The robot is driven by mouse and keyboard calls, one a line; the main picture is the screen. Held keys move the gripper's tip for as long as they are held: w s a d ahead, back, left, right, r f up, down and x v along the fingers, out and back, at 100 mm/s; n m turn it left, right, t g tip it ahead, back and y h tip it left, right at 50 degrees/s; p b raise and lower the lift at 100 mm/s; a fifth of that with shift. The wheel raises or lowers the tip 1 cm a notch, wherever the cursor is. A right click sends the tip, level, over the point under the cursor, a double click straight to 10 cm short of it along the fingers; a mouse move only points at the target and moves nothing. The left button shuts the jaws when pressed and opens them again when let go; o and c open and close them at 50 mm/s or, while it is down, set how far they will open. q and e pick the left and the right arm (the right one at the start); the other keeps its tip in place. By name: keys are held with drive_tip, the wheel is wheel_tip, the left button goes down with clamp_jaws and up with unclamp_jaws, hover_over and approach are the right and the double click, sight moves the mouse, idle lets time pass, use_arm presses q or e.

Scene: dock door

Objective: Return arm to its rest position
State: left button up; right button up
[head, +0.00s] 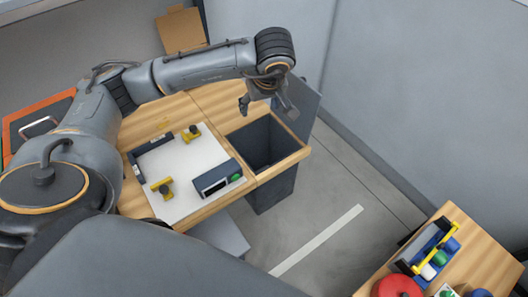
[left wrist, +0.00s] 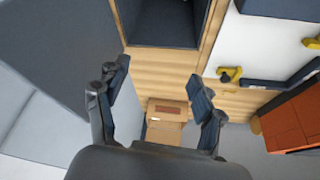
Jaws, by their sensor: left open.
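My left arm reaches from the left across the wooden bench in the head view. Its gripper (head: 266,104) hangs above the far edge of the dark open bin (head: 238,133) set in the bench. In the left wrist view the left gripper (left wrist: 156,98) has its two fingers spread wide with nothing between them. Beyond the fingers a cardboard box (left wrist: 166,122) stands on the floor behind the bench, and it also shows in the head view (head: 180,30). My right gripper is in neither view.
The bench (head: 136,205) carries a white board (head: 190,160) with yellow clamps and a dark device (head: 217,179). A red-orange cabinet (head: 22,112) stands at left. A second wooden table (head: 487,254) with a tool tote and a red round object (head: 398,287) is at lower right.

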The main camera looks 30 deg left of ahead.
use_arm(q)
drive_tip(key=shift+v, duration=1.6)
